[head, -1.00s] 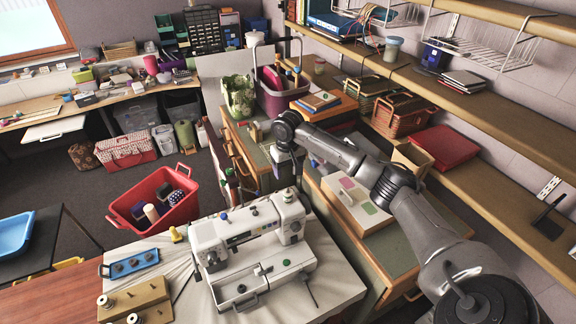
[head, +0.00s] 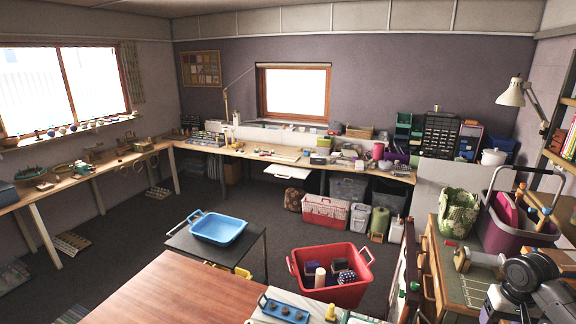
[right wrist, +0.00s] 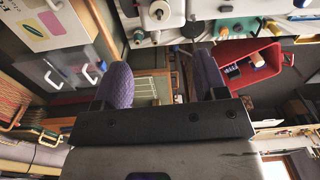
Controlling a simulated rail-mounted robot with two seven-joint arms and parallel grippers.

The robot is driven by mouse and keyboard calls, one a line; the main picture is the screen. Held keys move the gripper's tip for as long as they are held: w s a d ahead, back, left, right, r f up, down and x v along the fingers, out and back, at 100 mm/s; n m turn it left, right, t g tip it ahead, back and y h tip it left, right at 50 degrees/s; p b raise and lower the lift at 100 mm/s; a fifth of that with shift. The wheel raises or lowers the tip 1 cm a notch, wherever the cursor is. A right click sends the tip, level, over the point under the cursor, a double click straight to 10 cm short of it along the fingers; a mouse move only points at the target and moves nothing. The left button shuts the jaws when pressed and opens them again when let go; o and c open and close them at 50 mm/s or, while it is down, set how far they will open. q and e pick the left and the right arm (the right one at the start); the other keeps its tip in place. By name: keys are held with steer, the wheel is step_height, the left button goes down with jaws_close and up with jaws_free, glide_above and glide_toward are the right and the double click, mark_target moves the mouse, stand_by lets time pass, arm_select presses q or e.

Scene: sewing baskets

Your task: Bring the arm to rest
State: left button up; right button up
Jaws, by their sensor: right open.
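My right arm (head: 535,285) shows at the lower right of the head view, in front of the purple basket (head: 520,232). Its gripper cannot be made out there. In the right wrist view my right gripper (right wrist: 158,78) is open, with its two purple fingers wide apart. Nothing is held between the fingers. The red basket (right wrist: 237,82) shows beyond the right finger, and part of a white sewing machine (right wrist: 157,18) shows at the top. My left gripper is not in view.
The red basket (head: 339,292) holds several items beside the wooden table (head: 165,292). A blue tray (head: 218,228) sits on a dark table. A wooden cabinet (head: 437,270) stands at right.

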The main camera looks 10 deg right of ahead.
steer(key=w+a+r+n+t+h, duration=0.6)
steer(key=r+n+t, duration=0.1)
steer(key=r, duration=0.3)
steer(key=s+a+f+n+t+y, duration=0.1)
steer(key=s+a+f+n+t, duration=0.15)
steer(key=a, duration=1.05)
steer(key=s+a+f+y, duration=0.3)
steer(key=s+a+f, duration=0.7)
steer(key=s+a, duration=0.2)
steer(key=s+a+f+m+g+y, duration=0.1)
steer(key=s+a+f+g, duration=0.1)
steer(key=s+f, duration=0.5)
steer(key=s+a+f+g+y+p, duration=0.1)
steer(key=s+a+f+g, duration=0.2)
steer(key=s+f, duration=0.5)
steer(key=s+g, duration=0.1)
steer(key=s, duration=0.3)
steer(key=shift+s+m, duration=0.35)
steer(key=shift+s, duration=0.05)
